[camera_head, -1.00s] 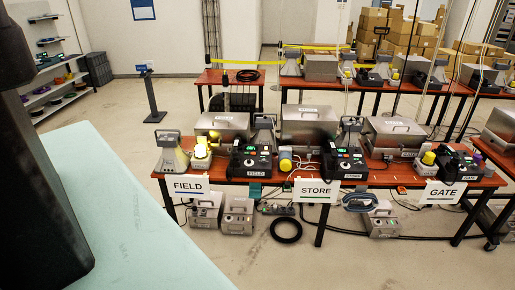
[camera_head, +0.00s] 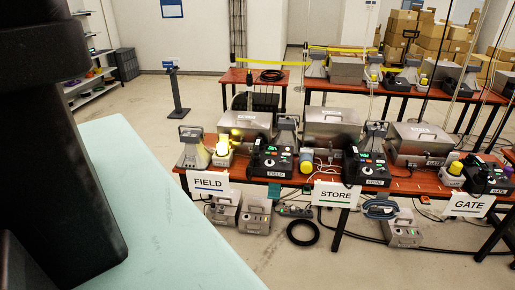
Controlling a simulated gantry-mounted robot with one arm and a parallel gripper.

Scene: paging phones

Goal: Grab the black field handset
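The field station is marked by a white FIELD sign (camera_head: 208,183) on the front edge of the red-brown table (camera_head: 310,182). Behind and right of the sign stands a black phone unit (camera_head: 272,158) with green lights and a small FIELD label. A black handset shape shows on this unit, but it is too small to make out clearly. A lit yellow lamp (camera_head: 222,149) stands just left of the unit. Dark parts of my arm fill the left of the view. My gripper's fingertips cannot be made out.
Similar black units stand at the STORE sign (camera_head: 336,194) and GATE sign (camera_head: 468,205). A grey horn speaker (camera_head: 192,150) stands left of the lamp. A pale green surface (camera_head: 150,210) lies in front of me at left. Open floor lies between it and the table.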

